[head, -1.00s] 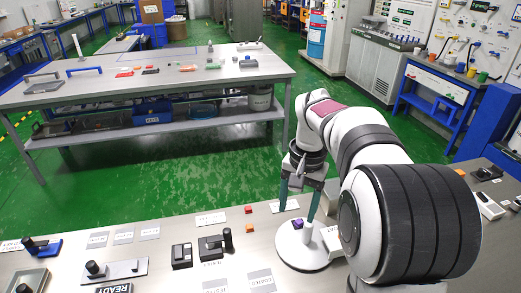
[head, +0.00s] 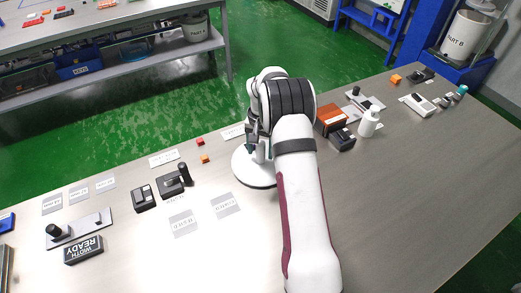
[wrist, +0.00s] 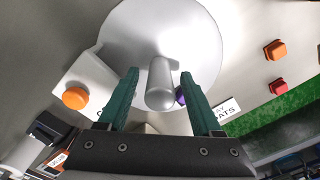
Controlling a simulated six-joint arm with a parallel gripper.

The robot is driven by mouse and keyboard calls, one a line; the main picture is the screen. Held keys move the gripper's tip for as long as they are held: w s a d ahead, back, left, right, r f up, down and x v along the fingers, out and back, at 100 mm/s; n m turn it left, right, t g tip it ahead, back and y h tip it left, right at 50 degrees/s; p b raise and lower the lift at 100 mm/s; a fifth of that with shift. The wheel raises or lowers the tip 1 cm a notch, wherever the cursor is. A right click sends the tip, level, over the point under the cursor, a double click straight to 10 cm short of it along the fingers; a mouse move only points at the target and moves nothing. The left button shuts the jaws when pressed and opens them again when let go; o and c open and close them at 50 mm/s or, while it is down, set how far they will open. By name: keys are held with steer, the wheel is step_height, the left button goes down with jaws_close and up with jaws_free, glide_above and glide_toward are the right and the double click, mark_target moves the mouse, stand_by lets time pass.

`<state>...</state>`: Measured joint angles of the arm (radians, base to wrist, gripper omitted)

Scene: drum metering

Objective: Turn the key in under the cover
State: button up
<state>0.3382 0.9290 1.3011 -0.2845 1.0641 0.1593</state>
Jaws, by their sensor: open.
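In the wrist view a grey upright cylindrical post (wrist: 160,88) stands on a round white disc (wrist: 205,30). My gripper (wrist: 160,75) is open, one green finger on each side of the post, with gaps showing. A small purple piece (wrist: 181,96) shows beside the post, near the right finger, partly hidden. In the head view the disc (head: 254,181) lies on the near bench, with my gripper (head: 258,152) over it and my arm hiding its right side. I cannot tell which part is a key or a cover.
A white box with an orange button (wrist: 75,97) adjoins the disc. A red cube (head: 200,141) and an orange cube (head: 205,159) lie to its left. A black switch unit (head: 171,187) stands farther left; a white bottle (head: 369,124) stands right. The right bench front is clear.

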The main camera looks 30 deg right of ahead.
steer(key=shift+f, duration=0.35)
jaws_close()
stand_by(1.2)
